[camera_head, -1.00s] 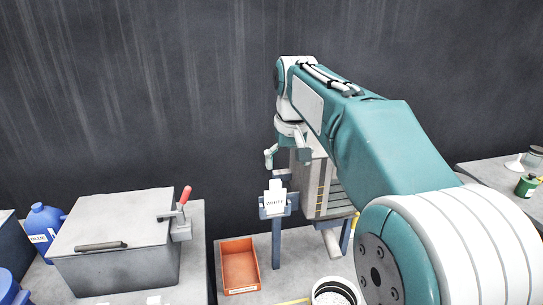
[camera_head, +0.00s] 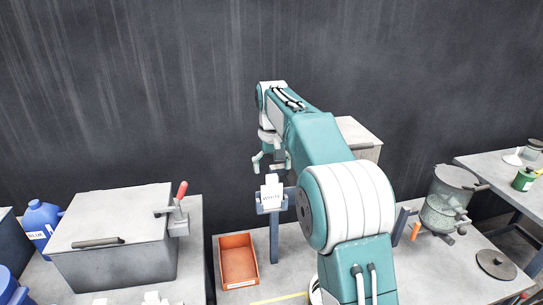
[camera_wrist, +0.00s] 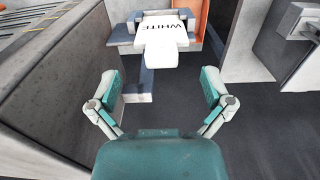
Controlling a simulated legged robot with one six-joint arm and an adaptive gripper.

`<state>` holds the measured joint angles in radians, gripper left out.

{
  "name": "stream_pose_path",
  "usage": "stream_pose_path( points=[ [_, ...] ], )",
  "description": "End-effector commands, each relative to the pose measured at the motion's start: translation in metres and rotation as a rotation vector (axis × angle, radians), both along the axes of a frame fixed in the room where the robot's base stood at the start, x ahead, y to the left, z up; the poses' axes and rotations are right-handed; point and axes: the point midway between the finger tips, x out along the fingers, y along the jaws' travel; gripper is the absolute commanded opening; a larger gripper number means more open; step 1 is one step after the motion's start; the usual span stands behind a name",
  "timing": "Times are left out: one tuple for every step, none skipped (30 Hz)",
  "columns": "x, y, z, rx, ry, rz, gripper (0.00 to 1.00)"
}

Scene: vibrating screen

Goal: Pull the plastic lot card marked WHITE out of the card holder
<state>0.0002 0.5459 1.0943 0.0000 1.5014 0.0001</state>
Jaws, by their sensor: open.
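The white plastic lot card (camera_head: 271,196) marked WHITE stands in the blue-grey card holder (camera_head: 261,208) on top of a post in the head view. In the wrist view the card (camera_wrist: 162,50) shows its narrower tab toward me, with the holder (camera_wrist: 121,35) around its wider lettered part. My gripper (camera_head: 269,166) is above the card in the head view. In the wrist view my gripper (camera_wrist: 163,88) is open and empty, its two fingers spread on either side below the card's tab. The fingers are apart from the card.
An orange bin (camera_head: 239,262) stands left of the post. A grey box with a red-handled lever (camera_head: 179,205) is farther left. A grey machine wall (camera_wrist: 50,75) is close on the left in the wrist view. A lidded metal pot (camera_head: 445,200) stands at right.

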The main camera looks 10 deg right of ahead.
Motion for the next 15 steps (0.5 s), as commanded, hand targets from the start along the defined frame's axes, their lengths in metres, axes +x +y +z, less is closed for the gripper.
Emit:
stream_pose_path(
  points=[
    [-0.001,0.000,-0.009,0.000,0.004,0.000,1.00],
    [-0.001,0.000,-0.014,0.000,0.003,0.000,1.00],
    [-0.001,0.000,-0.021,0.000,0.003,0.000,1.00],
    [-0.001,0.000,-0.026,0.000,0.003,0.000,1.00],
    [-0.001,0.000,-0.030,0.000,0.003,0.000,1.00],
    [-0.001,0.000,-0.036,0.000,0.002,0.000,1.00],
    [-0.001,0.000,-0.040,0.000,0.002,0.000,1.00],
    [0.000,0.000,-0.044,0.000,0.002,0.000,1.00],
    [0.000,0.000,-0.048,0.000,0.001,0.000,1.00],
    [0.000,0.000,-0.050,0.000,0.001,0.000,1.00],
    [0.000,0.000,-0.052,0.000,0.001,0.000,1.00],
    [0.000,0.000,-0.055,0.000,0.000,0.000,1.00],
    [0.000,0.000,-0.056,0.000,0.000,0.000,1.00],
    [0.000,0.000,-0.057,0.000,-0.001,0.000,1.00],
    [0.000,0.000,-0.058,0.000,-0.001,0.000,1.00]
  ],
)
